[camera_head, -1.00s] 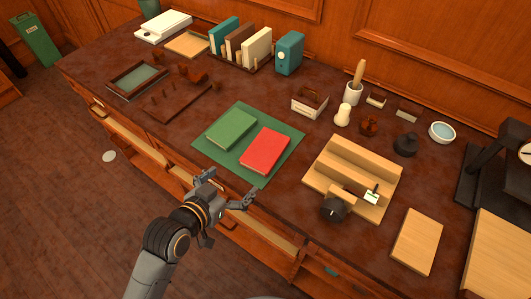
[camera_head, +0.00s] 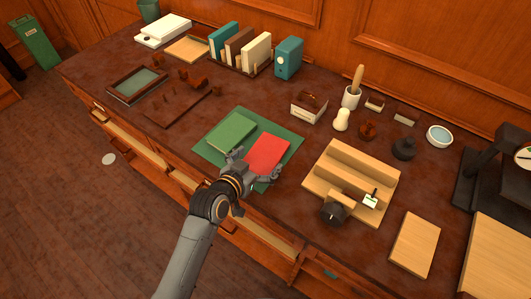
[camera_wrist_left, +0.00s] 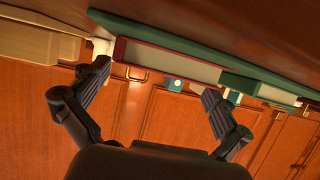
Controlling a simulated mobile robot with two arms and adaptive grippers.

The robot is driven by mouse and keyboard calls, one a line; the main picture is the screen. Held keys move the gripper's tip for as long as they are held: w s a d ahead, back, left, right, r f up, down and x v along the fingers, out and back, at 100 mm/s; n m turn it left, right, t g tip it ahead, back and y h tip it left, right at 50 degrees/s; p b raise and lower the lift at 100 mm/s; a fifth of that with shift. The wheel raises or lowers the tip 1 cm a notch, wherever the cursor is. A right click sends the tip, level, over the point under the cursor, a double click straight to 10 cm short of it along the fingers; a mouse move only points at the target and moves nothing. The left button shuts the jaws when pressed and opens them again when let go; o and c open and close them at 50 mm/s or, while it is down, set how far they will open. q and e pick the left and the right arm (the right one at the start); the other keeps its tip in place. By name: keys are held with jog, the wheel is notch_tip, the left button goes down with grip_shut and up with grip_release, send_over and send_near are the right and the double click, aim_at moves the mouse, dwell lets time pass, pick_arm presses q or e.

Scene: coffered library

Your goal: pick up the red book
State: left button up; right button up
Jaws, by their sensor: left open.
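The red book (camera_head: 268,152) lies flat on the green mat (camera_head: 272,122), to the right of the green book (camera_head: 231,132). My left gripper (camera_head: 255,168) is open at the book's near edge, one finger near each of its near corners. In the left wrist view the red book's edge (camera_wrist_left: 165,58), with pale pages and a thin red cover, shows between and beyond the open fingers. The green book (camera_wrist_left: 258,87) is on the right there. The gripper hides part of the red book's near end in the head view. My right gripper is not in view.
A wooden stepped stand (camera_head: 355,170) with a dark knob is right of the mat. A dark wooden rack (camera_head: 178,105) is to the left. Upright books (camera_head: 240,48) stand at the back. Bare desk lies between mat and stand.

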aim_at(266, 155)
pick_arm(q)
jog(key=shift+x, duration=1.2)
jog(key=c, duration=1.1)
jog(key=shift+r, duration=0.1)
